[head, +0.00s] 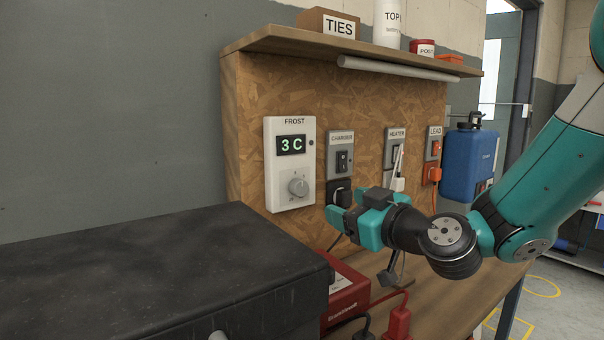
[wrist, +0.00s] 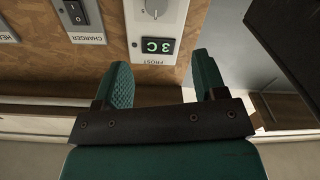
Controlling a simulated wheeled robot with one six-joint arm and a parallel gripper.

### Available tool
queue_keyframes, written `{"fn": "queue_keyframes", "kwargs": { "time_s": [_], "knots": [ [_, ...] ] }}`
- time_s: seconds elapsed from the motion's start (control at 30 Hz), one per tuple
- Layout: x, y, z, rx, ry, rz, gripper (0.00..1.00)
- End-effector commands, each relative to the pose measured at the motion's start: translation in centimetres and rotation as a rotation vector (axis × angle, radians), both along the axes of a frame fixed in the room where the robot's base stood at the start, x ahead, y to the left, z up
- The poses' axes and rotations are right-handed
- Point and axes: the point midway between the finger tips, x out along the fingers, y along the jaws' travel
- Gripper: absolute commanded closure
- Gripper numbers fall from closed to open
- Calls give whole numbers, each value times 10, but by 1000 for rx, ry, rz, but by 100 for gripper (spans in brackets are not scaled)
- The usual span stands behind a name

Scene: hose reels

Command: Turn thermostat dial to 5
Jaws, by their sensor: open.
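The white thermostat (head: 290,165), labelled FROST, is fixed to the chipboard panel, and its display (head: 291,145) reads 3 C. Its round grey dial (head: 298,186) sits below the display. In the wrist view, the thermostat appears upside down, with the display (wrist: 157,46) and part of the dial (wrist: 156,8) at the top edge. My gripper (head: 335,213) is open and empty, to the right of and a little below the dial in the head view. In the wrist view, the fingers of my gripper (wrist: 160,82) stand apart, with nothing between them.
Switches labelled CHARGER (head: 342,157), HEATER (head: 397,150) and LEAD (head: 435,147) sit right of the thermostat, with plugs and cables below. A black case (head: 150,275) fills the lower left. A red box (head: 347,290) stands on the bench below my gripper. A shelf (head: 290,40) overhangs the panel.

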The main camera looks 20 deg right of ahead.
Motion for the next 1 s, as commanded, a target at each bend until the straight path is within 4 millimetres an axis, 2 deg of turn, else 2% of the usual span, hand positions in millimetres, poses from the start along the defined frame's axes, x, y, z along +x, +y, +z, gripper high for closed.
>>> {"fn": "queue_keyframes", "kwargs": {
  "time_s": [0.03, 0.53, 1.0],
  "knots": [
    [3, 1, 6, 4, 9, -3, 35],
    [37, 7, 4, 6, 13, -22, 35],
    [109, 31, 7, 2, 6, -19, 35]
  ]
}}
